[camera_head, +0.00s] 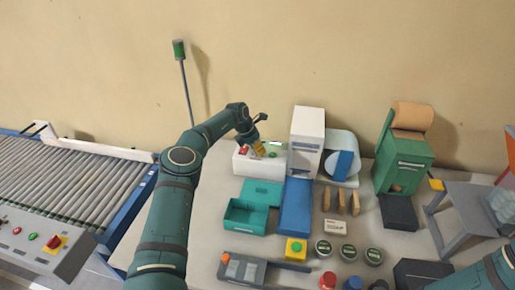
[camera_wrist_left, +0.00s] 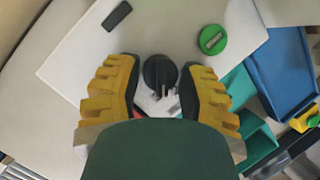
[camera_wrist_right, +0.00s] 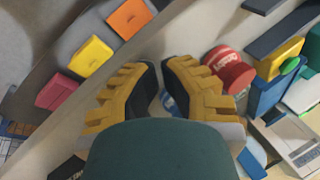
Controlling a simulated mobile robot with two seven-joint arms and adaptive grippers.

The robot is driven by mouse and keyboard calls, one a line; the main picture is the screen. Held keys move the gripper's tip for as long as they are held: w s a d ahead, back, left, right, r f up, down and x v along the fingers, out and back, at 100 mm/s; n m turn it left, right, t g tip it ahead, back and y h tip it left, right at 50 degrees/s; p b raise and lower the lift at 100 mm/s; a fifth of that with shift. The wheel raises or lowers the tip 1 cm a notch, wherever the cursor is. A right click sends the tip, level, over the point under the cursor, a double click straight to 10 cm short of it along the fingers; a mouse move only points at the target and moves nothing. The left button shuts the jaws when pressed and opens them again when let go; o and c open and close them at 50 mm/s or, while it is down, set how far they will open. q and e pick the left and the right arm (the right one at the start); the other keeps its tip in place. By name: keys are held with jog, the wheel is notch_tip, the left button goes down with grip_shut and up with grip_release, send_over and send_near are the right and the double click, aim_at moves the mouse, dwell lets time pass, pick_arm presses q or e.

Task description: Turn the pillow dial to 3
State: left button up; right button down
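The white machine box (camera_head: 262,166) stands at the back, left of a white tower (camera_head: 307,135). On its top, a black dial (camera_wrist_left: 160,72) with a raised grip bar shows in the left wrist view. Pale markings by the dial are too small and covered to read. My left gripper (camera_head: 258,148) is over this top. In the left wrist view it is open, one finger on each side of the dial, apparently without touching it. My right gripper (camera_wrist_right: 160,68) is outside the head view. Its fingertips are close together with a narrow gap, empty.
A green round button (camera_wrist_left: 213,39) and a dark slot (camera_wrist_left: 118,15) share the box top. A teal open box (camera_head: 245,216) and blue chute (camera_head: 296,205) lie in front. A red round tin (camera_wrist_right: 230,68) is near my right gripper. A roller conveyor (camera_head: 75,185) runs left.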

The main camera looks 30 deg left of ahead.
pick_arm(q)
jog(key=shift+o, duration=1.3)
jog(key=v, duration=1.2)
